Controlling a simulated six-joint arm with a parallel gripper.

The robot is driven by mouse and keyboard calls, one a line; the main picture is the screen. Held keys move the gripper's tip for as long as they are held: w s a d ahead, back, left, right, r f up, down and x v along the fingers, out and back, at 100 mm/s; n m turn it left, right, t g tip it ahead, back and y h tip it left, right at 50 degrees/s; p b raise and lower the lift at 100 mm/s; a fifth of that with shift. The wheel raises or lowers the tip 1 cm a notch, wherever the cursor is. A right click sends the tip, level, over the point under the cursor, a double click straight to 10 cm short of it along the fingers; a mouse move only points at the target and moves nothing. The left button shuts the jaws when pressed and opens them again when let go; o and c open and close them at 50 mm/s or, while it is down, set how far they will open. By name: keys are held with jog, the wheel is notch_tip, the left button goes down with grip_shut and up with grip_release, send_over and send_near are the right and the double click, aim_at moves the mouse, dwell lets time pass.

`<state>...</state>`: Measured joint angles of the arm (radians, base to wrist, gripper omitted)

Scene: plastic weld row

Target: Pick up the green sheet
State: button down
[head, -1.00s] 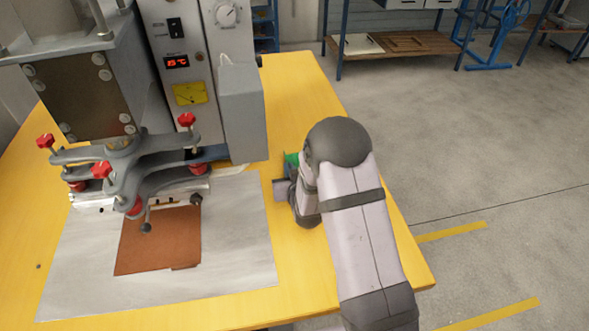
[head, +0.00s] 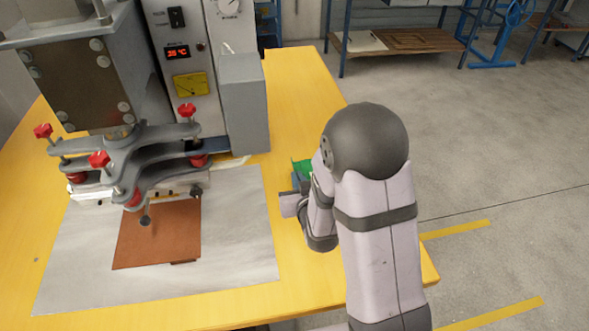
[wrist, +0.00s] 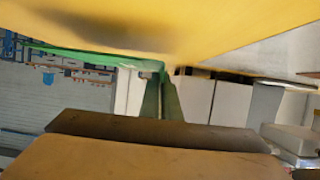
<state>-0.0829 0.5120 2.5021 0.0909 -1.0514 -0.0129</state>
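The green sheet (head: 302,168) shows as a small patch in the head view, just beyond my gripper (head: 294,198), near the right side of the yellow table. My arm hides most of it. In the wrist view the thin green sheet (wrist: 95,57) is seen nearly edge-on below the yellow surface. Green strips run down from it behind the dark finger edge of my gripper (wrist: 160,135). My gripper appears shut on the sheet, but the exact contact is hidden.
A welding machine (head: 243,100) with red-knobbed clamps stands left of my gripper. A brown sheet (head: 160,235) lies on a grey plate (head: 245,245) under the clamps. The yellow table (head: 300,90) is clear behind my gripper.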

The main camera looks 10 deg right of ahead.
jog(key=shift+s+r, duration=0.1)
jog(key=shift+s, duration=0.5)
jog(key=shift+r+p, duration=0.15)
jog(key=shift+p, duration=0.65)
jog(key=shift+s+p, duration=0.25)
jog(key=shift+p, duration=0.75)
jog(key=s+p, duration=0.2)
jog(key=p, duration=0.3)
jog(key=shift+r, duration=0.1)
jog(key=shift+s+f+p, duration=0.15)
jog(key=shift+s+p, duration=0.8)
jog(key=shift+s, duration=0.3)
jog(key=shift+s+f+p, duration=0.15)
jog(key=shift+s+p, duration=0.75)
jog(key=shift+s, duration=0.3)
